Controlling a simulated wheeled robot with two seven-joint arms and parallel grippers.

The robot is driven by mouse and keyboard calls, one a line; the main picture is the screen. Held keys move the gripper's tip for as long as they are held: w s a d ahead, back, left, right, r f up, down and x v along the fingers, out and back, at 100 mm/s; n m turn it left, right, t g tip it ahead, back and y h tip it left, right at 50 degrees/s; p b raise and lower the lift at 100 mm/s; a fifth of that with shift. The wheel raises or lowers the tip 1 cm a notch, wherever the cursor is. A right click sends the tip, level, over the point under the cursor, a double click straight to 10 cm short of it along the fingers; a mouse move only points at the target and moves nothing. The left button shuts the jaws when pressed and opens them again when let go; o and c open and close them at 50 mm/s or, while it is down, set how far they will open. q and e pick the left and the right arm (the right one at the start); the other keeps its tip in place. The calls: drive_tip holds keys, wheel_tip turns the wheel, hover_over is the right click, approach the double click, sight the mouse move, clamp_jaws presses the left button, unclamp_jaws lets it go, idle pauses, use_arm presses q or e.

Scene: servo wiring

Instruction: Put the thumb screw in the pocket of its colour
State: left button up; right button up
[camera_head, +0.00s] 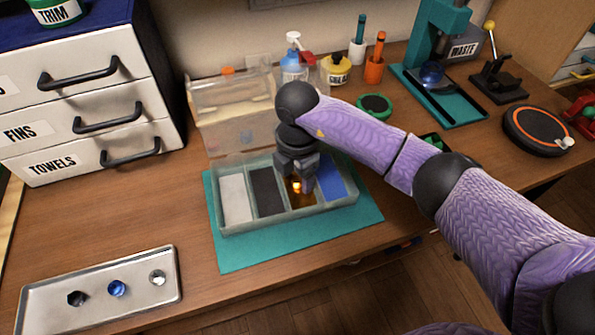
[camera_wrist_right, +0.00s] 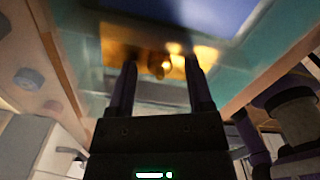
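My right gripper (camera_head: 303,180) points down over the pocket tray (camera_head: 285,219), at the third pocket from the left. In the right wrist view the fingers (camera_wrist_right: 161,75) are apart, with a glowing amber thumb screw (camera_wrist_right: 160,66) just past and between the tips. It also shows in the head view (camera_head: 297,187), low in that amber-floored pocket. The other pockets are white (camera_head: 236,198), black (camera_head: 268,190) and blue (camera_head: 333,182). A metal tray (camera_head: 140,302) at the front left holds a black screw (camera_head: 77,298), a blue screw (camera_head: 117,288) and a silver screw (camera_head: 157,277).
The pocket tray lies on a teal mat (camera_head: 300,240). Bottles, pen cups and a teal press (camera_head: 440,50) stand at the back. Bare table lies left of the mat.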

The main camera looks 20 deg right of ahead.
use_arm(q)
drive_tip(key=r+p, duration=0.1)
drive_tip(key=w+r+p, duration=0.1)
drive_tip(key=r+p, duration=0.1)
drive_tip(key=shift+w+d+r, duration=0.15)
drive_tip(key=shift+d+r, duration=0.1)
drive_tip(key=shift+d, duration=0.15)
use_arm(e)
wheel_tip(320, 180, up, 12)
drive_tip(key=shift+r, duration=0.15)
drive_tip(key=shift+a, duration=0.1)
